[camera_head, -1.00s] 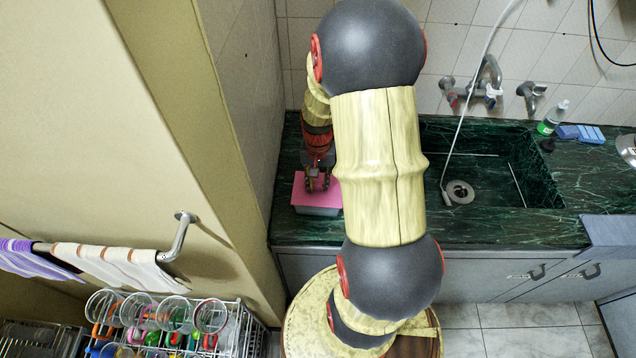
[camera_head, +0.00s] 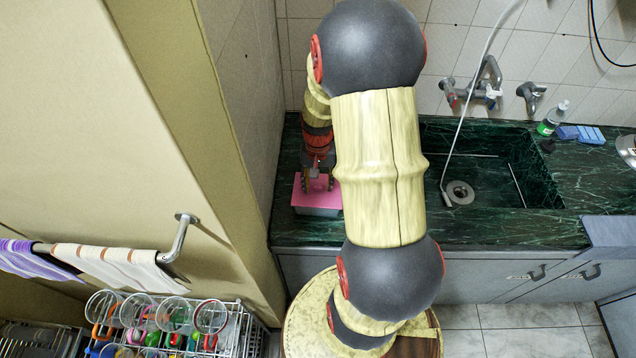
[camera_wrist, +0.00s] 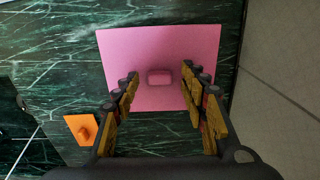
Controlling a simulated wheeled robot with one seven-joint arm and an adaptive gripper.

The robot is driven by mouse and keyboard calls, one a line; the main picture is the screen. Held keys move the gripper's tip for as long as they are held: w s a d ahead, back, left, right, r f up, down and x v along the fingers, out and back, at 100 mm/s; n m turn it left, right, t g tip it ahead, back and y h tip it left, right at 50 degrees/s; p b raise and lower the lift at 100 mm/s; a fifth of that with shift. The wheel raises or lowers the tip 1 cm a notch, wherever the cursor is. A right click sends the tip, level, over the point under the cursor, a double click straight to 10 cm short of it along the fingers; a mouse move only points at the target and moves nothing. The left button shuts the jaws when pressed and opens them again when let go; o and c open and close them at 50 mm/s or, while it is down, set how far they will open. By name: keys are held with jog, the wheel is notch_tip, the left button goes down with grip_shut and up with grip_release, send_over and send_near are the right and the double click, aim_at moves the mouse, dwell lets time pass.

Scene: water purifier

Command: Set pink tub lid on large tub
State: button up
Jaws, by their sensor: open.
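The pink tub lid (camera_head: 300,199) lies on top of the large tub (camera_head: 318,211), whose pale grey side shows under the lid's front edge. They stand at the left end of the green counter. In the wrist view the lid (camera_wrist: 160,40) is a flat pink square with a small knob (camera_wrist: 160,77) at its middle. My gripper (camera_head: 317,188) is open above the lid, with its fingers spread on either side of the knob and apart from it. The tub is hidden under the lid in the wrist view. I cannot tell how exactly the lid's edges sit on the tub's rim.
An orange lid (camera_wrist: 80,127) with a small knob lies at lower left in the wrist view. The sink (camera_head: 490,180) is to the right, with a bottle (camera_head: 551,119) and blue sponges (camera_head: 580,133) beyond it. The wall (camera_head: 245,110) is close on the left.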

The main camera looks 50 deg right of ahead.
aim_at(318, 186)
notch_tip(318, 186, up, 12)
jog(key=p, duration=0.2)
dwell(0.8)
